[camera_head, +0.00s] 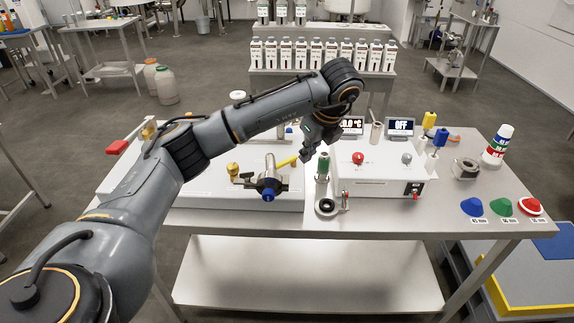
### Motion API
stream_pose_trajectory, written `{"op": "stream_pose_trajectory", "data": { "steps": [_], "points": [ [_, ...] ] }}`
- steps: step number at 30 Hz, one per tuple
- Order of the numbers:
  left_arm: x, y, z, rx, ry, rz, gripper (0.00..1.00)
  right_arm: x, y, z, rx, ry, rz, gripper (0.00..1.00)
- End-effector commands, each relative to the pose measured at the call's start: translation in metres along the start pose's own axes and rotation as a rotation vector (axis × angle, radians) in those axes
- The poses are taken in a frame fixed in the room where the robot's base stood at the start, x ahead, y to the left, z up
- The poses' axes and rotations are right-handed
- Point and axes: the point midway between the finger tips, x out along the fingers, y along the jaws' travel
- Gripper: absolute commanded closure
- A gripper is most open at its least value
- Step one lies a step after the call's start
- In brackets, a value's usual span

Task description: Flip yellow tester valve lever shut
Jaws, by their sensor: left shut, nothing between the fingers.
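The yellow tester valve lever (287,161) shows in the head view near the middle of the table. It slants up and to the right from a metal valve body (270,186) with a blue end. My left gripper (307,153) points down at the lever's right end. It is shut, with nothing seen between its fingers. The fingertips are at or very close to the lever's tip; I cannot tell whether they touch. The gripper may hide the very end of the lever. My right gripper is out of view.
A white box with displays (382,172) and a green-banded cylinder (323,167) stand just right of the valve. A brass fitting (233,170) is left of it. A red handle (117,147) is at the far left. Blue, green and red caps (502,207) lie at the right.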

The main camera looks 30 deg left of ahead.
Motion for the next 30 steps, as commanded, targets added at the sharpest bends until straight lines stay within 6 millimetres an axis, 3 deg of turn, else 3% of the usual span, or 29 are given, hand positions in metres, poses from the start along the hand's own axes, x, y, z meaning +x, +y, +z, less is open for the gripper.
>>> {"op": "stream_pose_trajectory", "data": {
  "steps": [8, 18, 24, 30],
  "points": [
    [0.028, 0.005, 0.006, -0.019, -0.018, 0.021, 1.00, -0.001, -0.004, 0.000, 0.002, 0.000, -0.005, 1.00],
    [0.098, 0.006, 0.008, -0.017, -0.018, 0.019, 1.00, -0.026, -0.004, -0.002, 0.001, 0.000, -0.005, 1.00],
    [0.106, 0.005, 0.036, -0.019, -0.018, 0.014, 1.00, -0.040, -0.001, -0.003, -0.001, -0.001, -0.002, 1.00],
    [0.112, 0.005, 0.044, -0.017, -0.018, 0.012, 1.00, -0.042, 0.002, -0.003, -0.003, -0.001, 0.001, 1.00]
  ]
}}
